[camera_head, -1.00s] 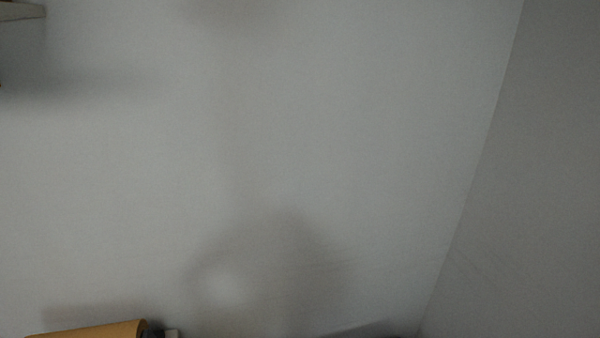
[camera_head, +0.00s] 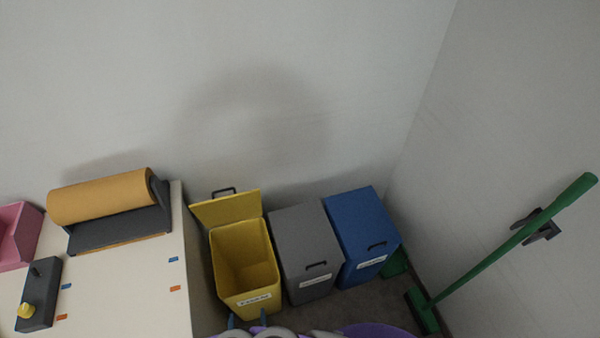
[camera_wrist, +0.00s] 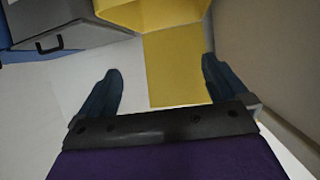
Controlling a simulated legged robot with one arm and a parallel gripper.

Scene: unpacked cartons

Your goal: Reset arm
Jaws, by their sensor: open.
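My gripper (camera_wrist: 160,92) is open and empty in the wrist view, its two dark blue fingers apart. Beyond the fingers, the wrist view shows the yellow bin's raised lid (camera_wrist: 174,70) and the yellow bin (camera_wrist: 160,14). In the head view my gripper (camera_head: 248,320) shows only its fingertips at the bottom edge, in front of the yellow bin (camera_head: 243,262), whose lid (camera_head: 226,208) stands open. The inside of the yellow bin looks empty from here.
A grey bin (camera_head: 304,250) and a blue bin (camera_head: 362,238) stand shut to the right. A green broom (camera_head: 510,242) leans at the right wall. A table (camera_head: 150,290) at left carries a brown paper roll (camera_head: 100,196), a pink box (camera_head: 15,232) and a dark device (camera_head: 40,290).

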